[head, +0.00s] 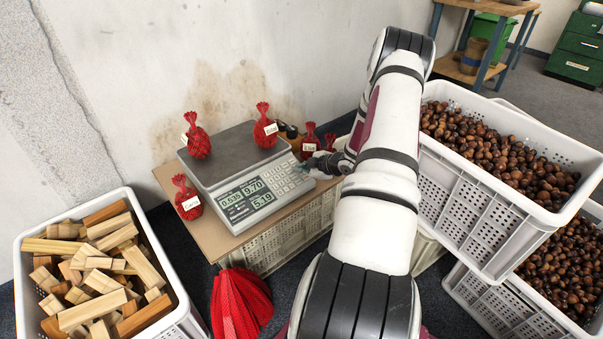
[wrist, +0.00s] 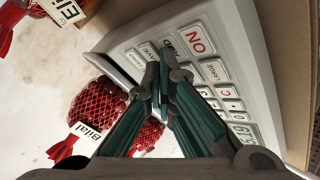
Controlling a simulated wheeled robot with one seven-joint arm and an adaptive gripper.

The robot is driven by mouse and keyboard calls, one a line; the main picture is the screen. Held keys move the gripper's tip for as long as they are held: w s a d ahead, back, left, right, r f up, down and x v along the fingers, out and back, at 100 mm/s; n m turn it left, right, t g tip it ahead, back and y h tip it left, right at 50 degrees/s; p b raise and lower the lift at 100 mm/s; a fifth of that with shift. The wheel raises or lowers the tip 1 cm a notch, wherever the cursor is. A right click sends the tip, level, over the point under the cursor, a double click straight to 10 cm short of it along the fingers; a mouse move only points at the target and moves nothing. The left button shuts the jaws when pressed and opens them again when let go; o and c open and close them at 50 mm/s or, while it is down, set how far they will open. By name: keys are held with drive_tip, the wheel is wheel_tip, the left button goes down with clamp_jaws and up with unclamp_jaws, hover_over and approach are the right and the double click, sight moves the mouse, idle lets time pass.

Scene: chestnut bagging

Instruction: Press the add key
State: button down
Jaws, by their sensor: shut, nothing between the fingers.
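A grey and white scale (head: 232,150) stands on a low board, its front panel carrying lit displays (head: 247,190) that read about 0.535, 9.70 and 5.19. Its keypad (head: 280,180) is at the panel's right end. My gripper (head: 308,168) is shut and empty at the keypad's right side. In the wrist view its fingertips (wrist: 164,72) are over the keys; whether they touch one is unclear.
A crate of wood blocks (head: 30,240) is at left, chestnut crates (head: 470,205) at right. Red netting (head: 240,300) hangs in front.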

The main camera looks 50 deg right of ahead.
drive_tip(key=shift+r, duration=0.1)
drive_tip(key=shift+s+a+r+p, duration=0.1)
drive_tip(key=shift+s+r+p, duration=0.15)
drive_tip(key=shift+r+p, duration=0.35)
drive_tip(key=shift+s+a+r+p, duration=0.1)
drive_tip(key=shift+s+r+p, duration=0.15)
drive_tip(key=shift+r+p, duration=0.4)
drive_tip(key=shift+s+a+r+p, duration=0.1)
drive_tip(key=shift+s+r+p, duration=0.25)
drive_tip(key=shift+r, duration=0.6)
drive_tip(key=shift+s+r+p, duration=0.2)
drive_tip(key=shift+r+p, duration=0.3)
drive_tip(key=shift+r, duration=0.3)
drive_tip(key=shift+w, duration=0.1)
